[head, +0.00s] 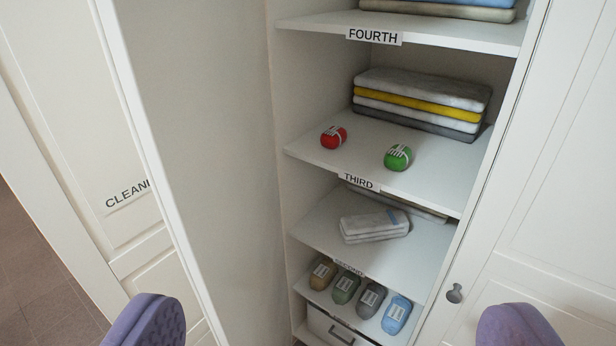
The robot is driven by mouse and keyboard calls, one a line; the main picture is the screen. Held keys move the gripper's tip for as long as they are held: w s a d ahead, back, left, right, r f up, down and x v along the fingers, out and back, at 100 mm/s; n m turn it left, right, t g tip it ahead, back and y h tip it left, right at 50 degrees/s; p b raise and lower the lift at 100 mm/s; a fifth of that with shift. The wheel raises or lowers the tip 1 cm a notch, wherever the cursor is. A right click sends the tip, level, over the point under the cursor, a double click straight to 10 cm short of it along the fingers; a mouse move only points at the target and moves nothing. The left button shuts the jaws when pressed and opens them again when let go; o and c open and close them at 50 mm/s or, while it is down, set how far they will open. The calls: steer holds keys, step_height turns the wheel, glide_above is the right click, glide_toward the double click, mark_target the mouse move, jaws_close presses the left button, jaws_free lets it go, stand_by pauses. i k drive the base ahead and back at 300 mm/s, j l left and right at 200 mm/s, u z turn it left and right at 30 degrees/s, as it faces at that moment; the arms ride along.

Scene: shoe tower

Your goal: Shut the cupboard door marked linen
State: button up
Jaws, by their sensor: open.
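A tall cupboard stands open in front of me. Its open door (200,150) swings out on the left side, and I see its plain inner face and its near white edge. No linen label shows; the outer face of this door is turned away, so I cannot read its marking. My gripper (330,322) is open, with purple padded fingers at the bottom left and bottom right of the view.
A shut door (550,240) with a knob (455,293) is right. A cleaning-labelled door (125,195) and brown floor are left.

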mark_target(191, 78)
steer(key=i+j+z, duration=0.15)
steer(key=j+z, duration=0.15)
steer(key=j, duration=0.75)
steer(key=j+z, duration=0.3)
steer(key=j, duration=0.75)
steer(key=i+j, duration=0.35)
steer(key=i, duration=0.05)
